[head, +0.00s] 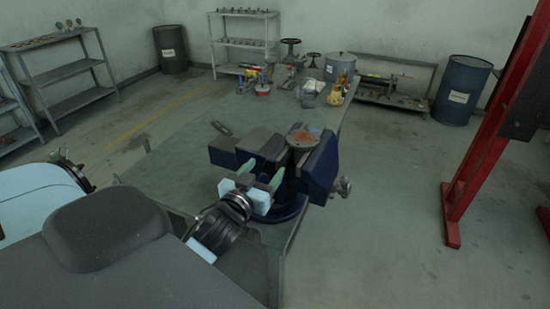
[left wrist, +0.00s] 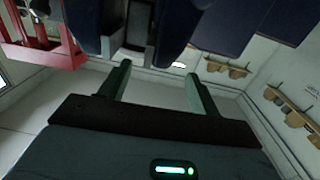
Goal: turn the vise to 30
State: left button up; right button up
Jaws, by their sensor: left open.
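The dark blue vise (head: 322,165) stands on the near right part of the workbench, with grey metal jaws and a round blue base. It also shows as dark blue blocks at the top of the left wrist view (left wrist: 176,30). A round, rusty-topped metal piece (head: 303,137) sits at its jaws. My left gripper (head: 265,168) is at the near side of the vise, its green fingers apart and pointing at it. In the left wrist view nothing shows between the fingers (left wrist: 158,72); I cannot tell whether they touch the vise. No angle scale is readable. My right gripper is not in view.
The workbench (head: 180,160) is clear left of the vise, except for a small metal piece (head: 221,128). Tools, valve parts and a grey pot (head: 340,67) crowd its far end. A red frame (head: 480,150) stands at right. Shelves and drums line the walls.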

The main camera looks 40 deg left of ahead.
aim_at(271, 161)
pick_arm(q)
jog(key=w, duration=0.2)
jog(key=w+a, duration=0.1)
jog(key=w, duration=0.1)
jog(key=shift+w+r, duration=0.15)
jog(key=shift+w, duration=0.8)
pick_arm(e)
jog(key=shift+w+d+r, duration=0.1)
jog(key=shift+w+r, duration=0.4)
pick_arm(q)
jog(key=shift+c, duration=0.3)
